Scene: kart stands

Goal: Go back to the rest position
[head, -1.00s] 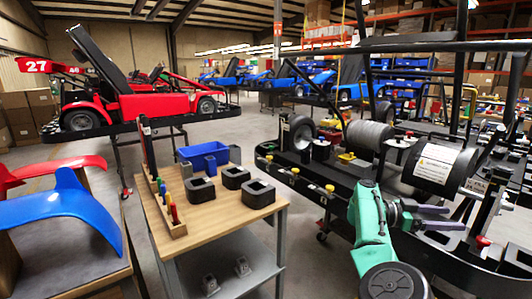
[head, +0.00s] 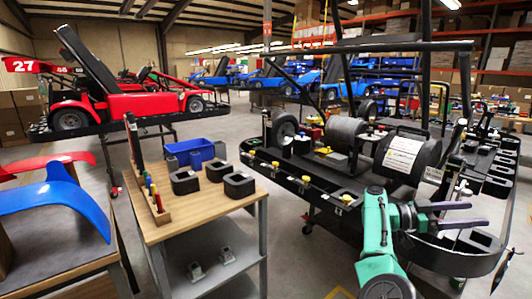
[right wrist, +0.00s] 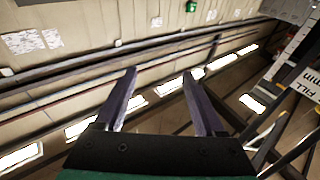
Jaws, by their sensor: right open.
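My right gripper (head: 480,213) is at the lower right of the head view, on a green arm, in front of the black kart chassis (head: 345,200) on its stand. Its two grey fingers are apart with nothing between them. In the right wrist view, the same gripper (right wrist: 160,76) has its fingers spread against a far wall and lights. I cannot tell from these views whether it touches the chassis. My left gripper is not in view.
A wooden-topped cart (head: 205,219) holds a blue bin (head: 190,152), black blocks (head: 239,185) and a tool rack (head: 155,198). A blue body panel (head: 62,203) lies at left. A red kart (head: 142,102) stands behind. Grey floor shows between cart and chassis.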

